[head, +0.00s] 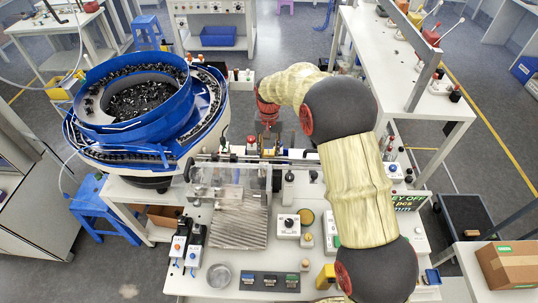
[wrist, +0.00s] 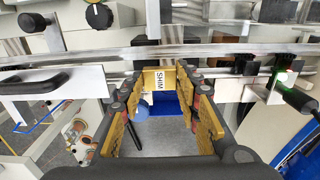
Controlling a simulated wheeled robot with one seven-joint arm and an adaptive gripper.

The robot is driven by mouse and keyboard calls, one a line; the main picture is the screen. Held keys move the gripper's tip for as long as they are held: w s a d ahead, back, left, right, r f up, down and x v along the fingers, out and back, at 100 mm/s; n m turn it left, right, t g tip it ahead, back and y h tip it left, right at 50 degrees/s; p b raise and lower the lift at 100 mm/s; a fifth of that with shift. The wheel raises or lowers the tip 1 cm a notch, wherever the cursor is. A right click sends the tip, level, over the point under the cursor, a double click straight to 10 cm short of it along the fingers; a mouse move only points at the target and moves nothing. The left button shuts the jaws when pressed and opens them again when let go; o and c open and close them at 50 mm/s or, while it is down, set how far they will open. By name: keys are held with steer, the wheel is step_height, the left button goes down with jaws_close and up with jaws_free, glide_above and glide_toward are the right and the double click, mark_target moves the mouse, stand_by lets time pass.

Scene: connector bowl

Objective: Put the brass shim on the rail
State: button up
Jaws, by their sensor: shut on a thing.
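The brass shim (wrist: 169,81), a small yellow block with a white SHIM label, sits between the fingertips of my gripper (wrist: 160,88) in the wrist view. My gripper is shut on it. The metal rail (wrist: 225,53) runs across the wrist view, just beyond the shim. I cannot tell whether the shim touches the rail. In the head view my gripper (head: 268,138) is small, at the end of my arm and close above the rail (head: 222,157). The shim is too small to make out there.
A blue bowl feeder (head: 130,95) full of dark parts stands left of the rail. A ribbed plate (head: 238,222), a white box with a black knob (head: 288,226) and a round grey dish (head: 219,275) sit on the white bench in front. A black handle (wrist: 32,85) lies near the rail.

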mark_target(269, 152)
step_height(269, 152, down, 3)
steer(key=shift+f, duration=0.1)
steer(key=shift+f, duration=0.35)
steer(key=shift+s+f+b, duration=0.15)
steer(key=shift+f+b, duration=0.05)
steer(key=shift+b, duration=0.1)
steer(key=o, duration=1.3)
steer(key=shift+f, duration=0.15)
